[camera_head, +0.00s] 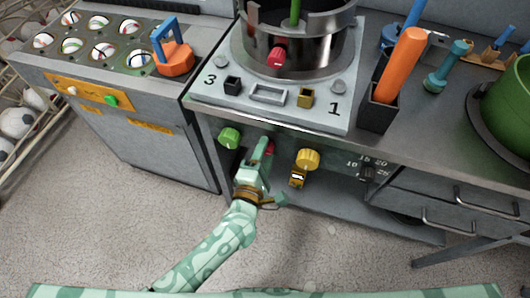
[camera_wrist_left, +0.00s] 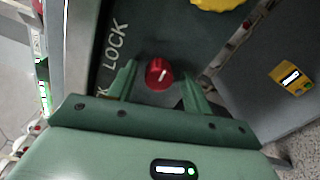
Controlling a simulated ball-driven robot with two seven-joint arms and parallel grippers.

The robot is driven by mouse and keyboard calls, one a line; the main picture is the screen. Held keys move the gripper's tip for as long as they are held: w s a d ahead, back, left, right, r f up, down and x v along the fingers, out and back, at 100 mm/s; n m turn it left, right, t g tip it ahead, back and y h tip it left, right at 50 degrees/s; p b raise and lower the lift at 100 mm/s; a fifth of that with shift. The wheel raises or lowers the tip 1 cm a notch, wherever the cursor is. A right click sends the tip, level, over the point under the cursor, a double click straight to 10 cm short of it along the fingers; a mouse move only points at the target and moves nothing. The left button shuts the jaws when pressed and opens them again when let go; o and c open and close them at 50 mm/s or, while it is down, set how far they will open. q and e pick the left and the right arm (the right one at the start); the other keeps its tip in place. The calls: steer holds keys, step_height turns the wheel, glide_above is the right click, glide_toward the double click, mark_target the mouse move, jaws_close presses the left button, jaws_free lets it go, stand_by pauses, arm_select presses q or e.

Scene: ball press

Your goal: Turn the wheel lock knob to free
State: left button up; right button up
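A small red knob (camera_wrist_left: 159,73) with a pale pointer line sits on the dark front panel, beside white LOCK lettering. In the head view the red knob (camera_head: 270,149) shows just beyond my left gripper (camera_head: 262,152), partly hidden by it. In the left wrist view my left gripper (camera_wrist_left: 158,82) is open. Its two green fingers stand on either side of the knob, with visible gaps between them and it. I cannot tell how deep the knob sits between the fingers. My right gripper is not in view.
A green knob (camera_head: 229,138) is left of the gripper and a yellow knob (camera_head: 307,159) is right of it. A small yellow-black device (camera_head: 297,177) is below the yellow knob. The counter edge overhangs the panel. The floor in front is clear.

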arm_select(q)
steer(key=p+v, duration=0.2)
steer(key=v, duration=1.4)
steer(key=shift+s, duration=0.15)
